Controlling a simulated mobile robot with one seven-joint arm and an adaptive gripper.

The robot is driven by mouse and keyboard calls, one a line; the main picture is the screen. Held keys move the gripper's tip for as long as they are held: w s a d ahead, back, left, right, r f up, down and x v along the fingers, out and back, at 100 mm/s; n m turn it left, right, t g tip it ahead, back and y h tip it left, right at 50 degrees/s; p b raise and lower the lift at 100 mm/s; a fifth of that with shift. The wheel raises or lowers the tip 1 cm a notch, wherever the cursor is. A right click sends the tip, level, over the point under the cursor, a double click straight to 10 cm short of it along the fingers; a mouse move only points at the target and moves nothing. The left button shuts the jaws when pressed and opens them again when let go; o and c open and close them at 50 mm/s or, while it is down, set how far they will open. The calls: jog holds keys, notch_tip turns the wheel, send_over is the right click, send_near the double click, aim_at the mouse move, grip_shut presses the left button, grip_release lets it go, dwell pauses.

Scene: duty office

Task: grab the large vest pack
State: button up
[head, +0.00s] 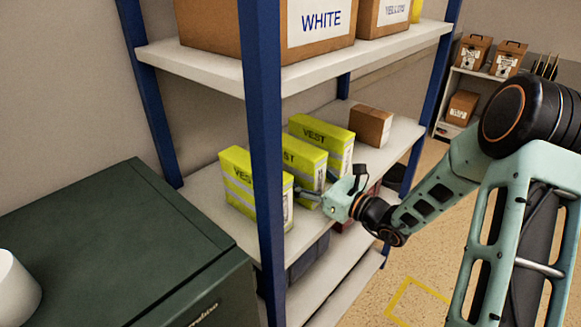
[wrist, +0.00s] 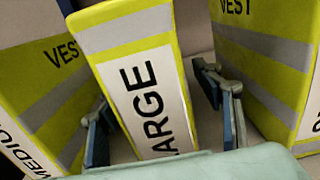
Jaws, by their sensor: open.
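The large vest pack (wrist: 138,72) is a yellow box with a grey band and a white label reading "ARGE". It fills the middle of the wrist view, and it is the middle pack (head: 303,157) on the shelf in the head view. My gripper (wrist: 158,100) is open, with one finger on each side of the large pack's near end. I cannot tell whether the fingers touch it. In the head view my gripper (head: 312,196) is at the front of the packs. The lower end of the label is hidden by my gripper.
A vest pack marked "MEDIUM" (wrist: 45,75) stands close on the left in the wrist view, and another vest pack (wrist: 262,60) close on the right. A blue shelf post (head: 262,130) stands in front. A brown box (head: 371,126) sits farther along the shelf (head: 398,140).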

jog(key=shift+x, duration=1.15)
jog(key=c, duration=1.2)
jog(key=shift+c, duration=1.1)
jog(key=shift+r, duration=0.2)
